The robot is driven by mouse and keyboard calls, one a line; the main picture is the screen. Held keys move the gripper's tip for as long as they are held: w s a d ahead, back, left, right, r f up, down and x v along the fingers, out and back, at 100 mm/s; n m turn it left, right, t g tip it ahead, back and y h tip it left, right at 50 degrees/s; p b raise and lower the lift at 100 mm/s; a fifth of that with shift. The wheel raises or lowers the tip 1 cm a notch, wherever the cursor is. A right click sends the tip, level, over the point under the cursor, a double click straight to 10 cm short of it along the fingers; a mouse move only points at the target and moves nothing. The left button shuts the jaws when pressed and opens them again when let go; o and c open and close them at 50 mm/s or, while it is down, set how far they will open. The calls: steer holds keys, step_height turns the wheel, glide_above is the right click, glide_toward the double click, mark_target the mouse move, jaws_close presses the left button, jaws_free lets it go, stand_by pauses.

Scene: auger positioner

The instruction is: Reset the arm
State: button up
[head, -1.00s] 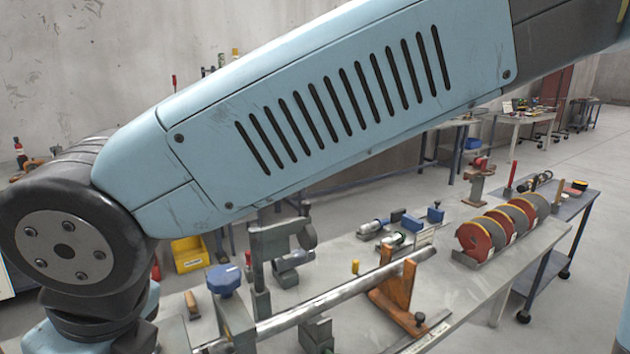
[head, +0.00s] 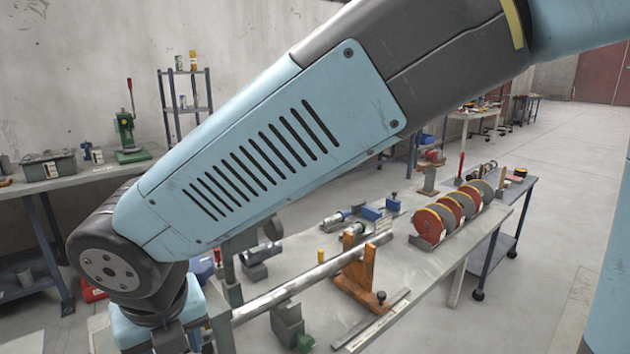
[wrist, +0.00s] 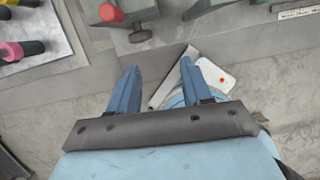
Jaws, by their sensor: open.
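My gripper (wrist: 157,88) shows in the wrist view with its two blue fingers apart and nothing between them. Below the fingers there is grey floor and a pale blue and white part that I cannot name for certain. In the head view my blue arm crosses the picture from lower left to upper right, and the gripper itself is hidden there. A long metal shaft (head: 300,281) lies on the workbench (head: 412,262), resting in an orange wooden support (head: 358,270).
Red and grey discs (head: 436,224) stand in a rack at the bench's right end. A dark cart (head: 508,228) stands beyond it. A green press (head: 128,135) is on a side bench at left. Open floor lies to the right.

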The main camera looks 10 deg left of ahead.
steer(key=w+d+r+m+t+h, duration=0.2)
steer(key=w+d+r+m+h, duration=0.1)
steer(key=w+d+m, duration=1.6)
steer(key=s+d+r+m, duration=0.2)
steer(key=d+m, duration=0.6)
steer(key=d, duration=0.1)
steer(key=s+d+r+m, duration=0.2)
steer(key=d+m, duration=0.7)
steer(key=s+d+r+m+t+y, duration=0.1)
steer(key=s+d+r+m, duration=0.1)
steer(key=d+m, duration=0.6)
steer(key=shift+s+d+r+m, duration=0.2)
steer(key=shift+d+m, duration=0.1)
steer(key=shift+d, duration=0.3)
steer(key=shift+c, duration=0.3)
steer(key=shift+c, duration=0.3)
steer(key=shift+a, duration=0.1)
